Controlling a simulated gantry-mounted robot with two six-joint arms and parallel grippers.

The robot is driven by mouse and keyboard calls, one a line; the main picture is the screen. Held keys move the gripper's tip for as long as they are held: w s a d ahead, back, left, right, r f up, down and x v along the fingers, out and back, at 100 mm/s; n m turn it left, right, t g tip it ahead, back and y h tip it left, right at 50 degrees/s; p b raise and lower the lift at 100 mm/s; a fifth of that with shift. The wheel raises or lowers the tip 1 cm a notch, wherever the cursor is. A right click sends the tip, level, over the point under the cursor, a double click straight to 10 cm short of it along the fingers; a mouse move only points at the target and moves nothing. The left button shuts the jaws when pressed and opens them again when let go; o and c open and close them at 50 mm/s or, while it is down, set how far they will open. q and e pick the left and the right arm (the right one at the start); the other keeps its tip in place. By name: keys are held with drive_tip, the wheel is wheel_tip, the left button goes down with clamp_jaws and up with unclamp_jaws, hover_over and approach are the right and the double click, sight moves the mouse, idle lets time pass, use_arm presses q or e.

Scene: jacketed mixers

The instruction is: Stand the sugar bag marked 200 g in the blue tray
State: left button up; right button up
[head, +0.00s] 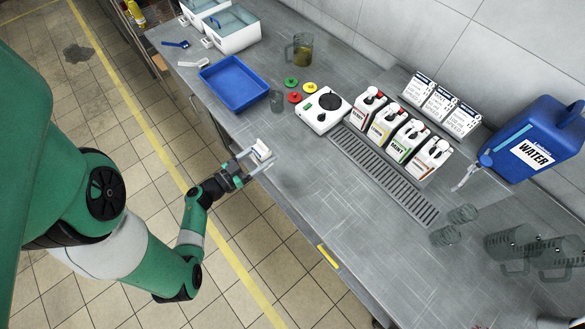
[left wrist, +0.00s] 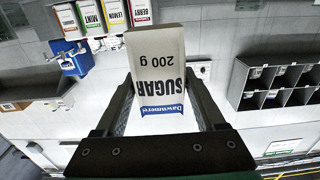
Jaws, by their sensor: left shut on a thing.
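The white sugar bag (head: 262,150) is held by my left gripper (head: 254,160) over the front edge of the steel counter. The left wrist view shows the bag (left wrist: 158,75) between the two fingers, with "SUGAR" and "200 g" reading upside down in that picture. My left gripper (left wrist: 165,110) is shut on it. The blue tray (head: 205,75) lies on the counter, up and left of the bag in the head view, and looks empty. My right gripper is not seen.
A small clear glass (head: 277,101), red and green lids, and a white scale (head: 322,110) are right of the tray. Labelled bottles (head: 407,139) stand behind a drain grate (head: 385,175). A blue water container (head: 532,140) is far right. White bins (head: 235,25) stand beyond the tray.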

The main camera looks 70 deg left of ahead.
use_arm(q)
drive_tip(key=w+d+f+b, duration=0.2)
drive_tip(key=b, duration=0.1)
drive_tip(key=w+d+f+b, duration=0.2)
drive_tip(key=d+f+b, duration=0.1)
drive_tip(key=w+d+f+b, duration=0.2)
drive_tip(key=d+f+b, duration=0.1)
drive_tip(key=shift+w+f+b, duration=0.15)
drive_tip(key=shift+w+b, duration=0.05)
drive_tip(key=shift+b, duration=0.2)
drive_tip(key=shift+w+b, duration=0.2)
drive_tip(key=shift+b, duration=0.3)
drive_tip(key=shift+d, duration=0.1)
drive_tip(key=shift+w+d+f+b, duration=0.1)
drive_tip(key=shift+b, duration=0.25)
drive_tip(key=f+b, duration=0.2)
drive_tip(key=shift+w+d+f, duration=0.15)
drive_tip(key=shift+d+f, duration=0.05)
drive_tip(key=shift+f, duration=0.4)
